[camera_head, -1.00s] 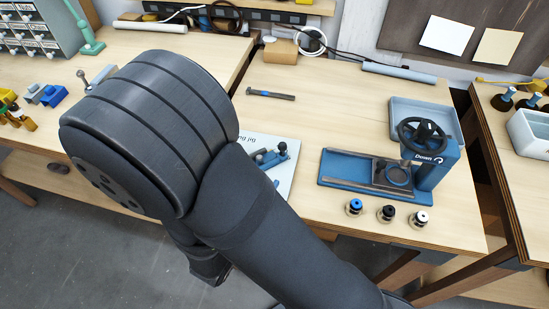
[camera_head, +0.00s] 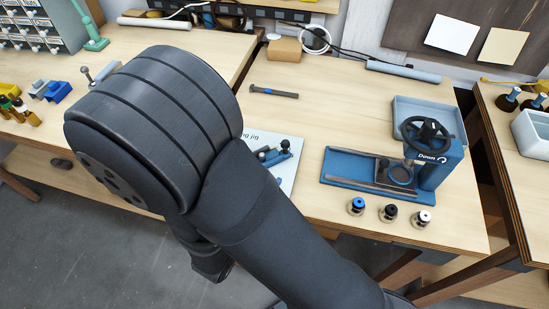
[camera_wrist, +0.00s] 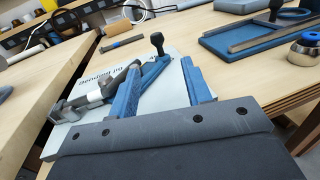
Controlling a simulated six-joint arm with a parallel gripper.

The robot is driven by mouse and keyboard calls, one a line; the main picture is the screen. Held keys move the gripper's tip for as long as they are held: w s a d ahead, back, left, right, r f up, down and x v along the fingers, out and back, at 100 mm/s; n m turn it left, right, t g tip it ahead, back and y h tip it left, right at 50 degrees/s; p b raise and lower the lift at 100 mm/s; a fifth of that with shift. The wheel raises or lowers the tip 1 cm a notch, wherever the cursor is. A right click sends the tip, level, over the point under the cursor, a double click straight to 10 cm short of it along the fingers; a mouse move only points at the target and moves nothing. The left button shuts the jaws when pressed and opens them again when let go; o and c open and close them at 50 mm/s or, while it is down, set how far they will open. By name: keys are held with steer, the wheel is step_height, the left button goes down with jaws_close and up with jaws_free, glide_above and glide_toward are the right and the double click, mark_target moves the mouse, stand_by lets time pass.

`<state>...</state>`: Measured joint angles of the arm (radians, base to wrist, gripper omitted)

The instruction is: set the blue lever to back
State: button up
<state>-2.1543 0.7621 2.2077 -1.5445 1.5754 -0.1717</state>
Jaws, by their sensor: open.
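The blue lever (camera_wrist: 157,70) with its black knob (camera_wrist: 157,40) is on the pale bending jig plate (camera_wrist: 172,56) in the wrist view. It slants up to the right toward the knob. A grey metal piece (camera_wrist: 95,95) lies left of it on the plate. My gripper (camera_wrist: 160,67) is open, with its two blue fingers spread and the lever in the gap between them as seen; I cannot tell if they touch it. In the head view the lever's knob (camera_head: 285,144) and part of the plate (camera_head: 291,170) show beside my arm, which hides most of the gripper.
A blue press with a black handwheel (camera_head: 425,135) stands right of the jig. Three small round fittings (camera_head: 388,212) with blue, black and white tops sit in front of it. A hammer-like tool (camera_head: 273,91) lies behind the jig. The bench between tool and press is clear.

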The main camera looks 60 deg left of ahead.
mark_target(284, 147)
steer(key=s+d+y, duration=0.1)
steer(key=s+d, duration=0.2)
steer(key=shift+n+g, duration=0.3)
steer(key=shift+n, duration=0.1)
steer(key=x, duration=1.7)
steer(key=shift+a+r, duration=0.1)
steer(key=shift+a, duration=0.05)
steer(key=shift+c, duration=0.3)
jaws_close()
